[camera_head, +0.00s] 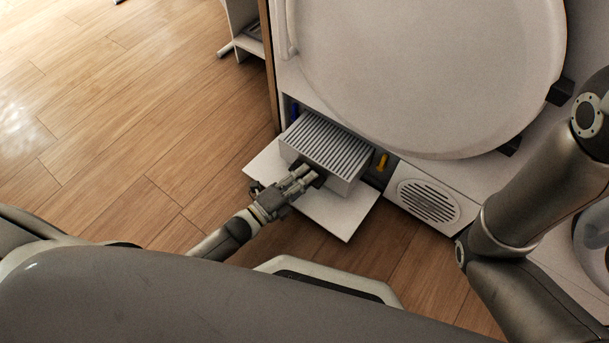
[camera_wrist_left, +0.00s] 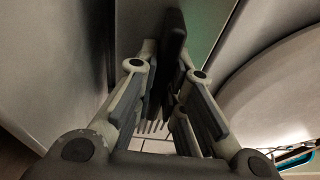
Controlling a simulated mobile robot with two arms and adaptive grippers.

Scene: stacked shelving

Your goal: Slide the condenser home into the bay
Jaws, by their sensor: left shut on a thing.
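The condenser (camera_head: 328,143) is a pale grey box with a ridged top. It sits partly inside the bay (camera_head: 368,150) at the foot of the white machine, and its front part sticks out over the lowered white flap (camera_head: 345,215). My left gripper (camera_head: 309,176) is at the condenser's front face, shut on its dark handle. In the left wrist view, the fingers of my left gripper (camera_wrist_left: 165,85) close around a dark upright piece. The back of the condenser is hidden inside the bay. My right gripper is out of view; only my right arm shows at the right.
A slotted round grille (camera_head: 428,200) is right of the bay. The large round door (camera_head: 430,70) is above. Wooden floor (camera_head: 100,120) is clear at left.

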